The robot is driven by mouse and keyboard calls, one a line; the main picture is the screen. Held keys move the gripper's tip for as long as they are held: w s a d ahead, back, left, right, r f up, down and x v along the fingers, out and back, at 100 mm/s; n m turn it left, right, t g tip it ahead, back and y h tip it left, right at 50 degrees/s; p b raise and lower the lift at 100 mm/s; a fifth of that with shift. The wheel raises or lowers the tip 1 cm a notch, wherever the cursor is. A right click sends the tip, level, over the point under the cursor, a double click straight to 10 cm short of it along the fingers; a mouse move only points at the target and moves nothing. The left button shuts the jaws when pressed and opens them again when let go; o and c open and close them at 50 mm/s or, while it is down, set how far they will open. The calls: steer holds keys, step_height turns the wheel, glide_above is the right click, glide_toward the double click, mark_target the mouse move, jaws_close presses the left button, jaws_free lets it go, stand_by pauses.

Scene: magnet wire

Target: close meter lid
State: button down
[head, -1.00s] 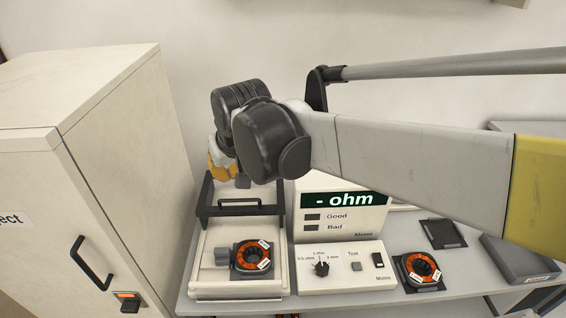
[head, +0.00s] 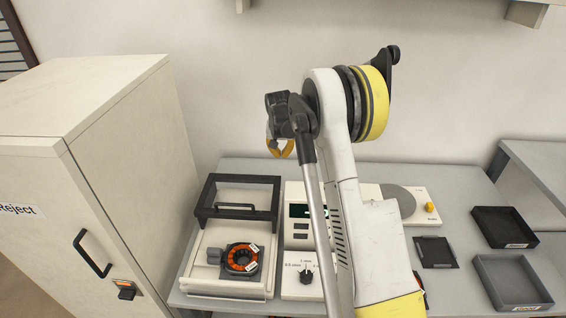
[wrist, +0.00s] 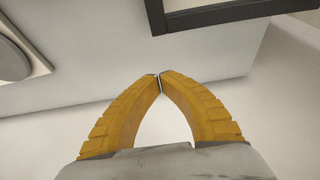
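The meter lid (head: 209,196) is a black frame with a handle bar, standing raised at the back of the white meter base (head: 195,283). An orange ring coil (head: 241,259) on a dark square holder sits on the base in front of it. My gripper (head: 281,152) is up behind and to the right of the lid, apart from it, and partly hidden by my arm. In the wrist view my yellow fingers (wrist: 160,77) meet at their tips with nothing between them. A dark frame edge, likely the lid (wrist: 215,15), shows at the top there.
The reject cabinet (head: 110,130) stands close on the left. The meter's display box (head: 297,228) and knob panel (head: 295,288) are right of the base, partly behind my arm. Dark trays (head: 505,227) lie at the far right. A shelf (head: 528,12) hangs above.

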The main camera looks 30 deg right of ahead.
mark_target(279, 188)
steer(key=f+b, duration=0.1)
steer(key=f, duration=0.1)
steer(key=f+b, duration=0.2)
steer(key=f, duration=0.1)
steer(key=f+b, duration=0.1)
steer(key=f, duration=0.2)
steer(key=shift+s+a+f, duration=0.25)
steer(key=shift+s+a, duration=0.1)
steer(key=shift+s, duration=0.05)
steer(key=s+a, duration=0.1)
steer(key=s, duration=0.1)
steer(key=s+a, duration=0.3)
steer(key=s, duration=0.2)
steer(key=shift+s+a, duration=0.1)
steer(key=shift+a, duration=0.3)
